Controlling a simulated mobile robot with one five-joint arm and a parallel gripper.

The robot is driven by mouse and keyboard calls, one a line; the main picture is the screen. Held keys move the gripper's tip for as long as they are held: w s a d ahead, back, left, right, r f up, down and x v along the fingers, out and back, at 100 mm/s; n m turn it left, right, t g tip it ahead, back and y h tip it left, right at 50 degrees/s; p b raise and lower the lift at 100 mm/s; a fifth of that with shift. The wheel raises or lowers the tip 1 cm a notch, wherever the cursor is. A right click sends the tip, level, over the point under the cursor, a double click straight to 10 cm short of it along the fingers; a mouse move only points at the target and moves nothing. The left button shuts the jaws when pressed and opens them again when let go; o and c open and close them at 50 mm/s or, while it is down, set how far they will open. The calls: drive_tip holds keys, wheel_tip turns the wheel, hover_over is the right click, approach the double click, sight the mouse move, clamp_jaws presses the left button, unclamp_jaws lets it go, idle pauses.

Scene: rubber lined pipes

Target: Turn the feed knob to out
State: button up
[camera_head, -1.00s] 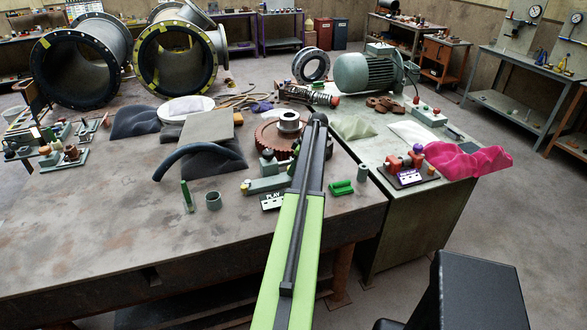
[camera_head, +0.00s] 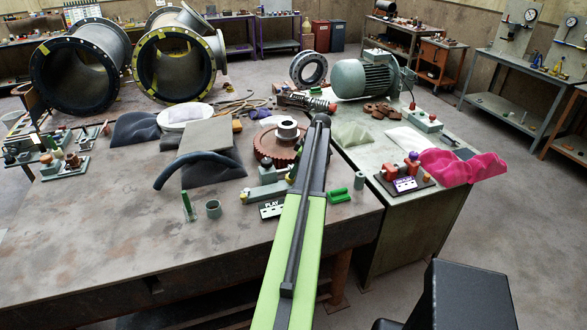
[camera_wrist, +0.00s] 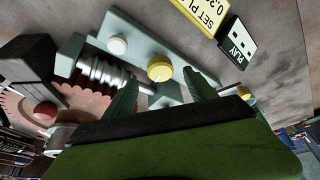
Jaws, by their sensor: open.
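No marking reading "feed" or "out" is legible, so I cannot tell which knob is the feed knob. In the wrist view, a grey-green fixture (camera_wrist: 146,37) carries a round yellow knob (camera_wrist: 160,68), a cream knob (camera_wrist: 117,45) and a ribbed metal shaft (camera_wrist: 103,73). My gripper (camera_wrist: 160,75) is open, its dark green fingertips on either side of the yellow knob in the picture. I cannot tell whether they touch it. In the head view, the fixture (camera_head: 267,190) is partly hidden by my arm, and my gripper is not clearly seen.
A green block (camera_head: 337,196) and a red fixture (camera_head: 403,177) are to the right. The table's front left (camera_head: 110,225) is clear.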

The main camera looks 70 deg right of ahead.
drive_tip(key=p+v, duration=1)
drive_tip(key=v, duration=0.3)
drive_tip(key=shift+f, duration=0.1)
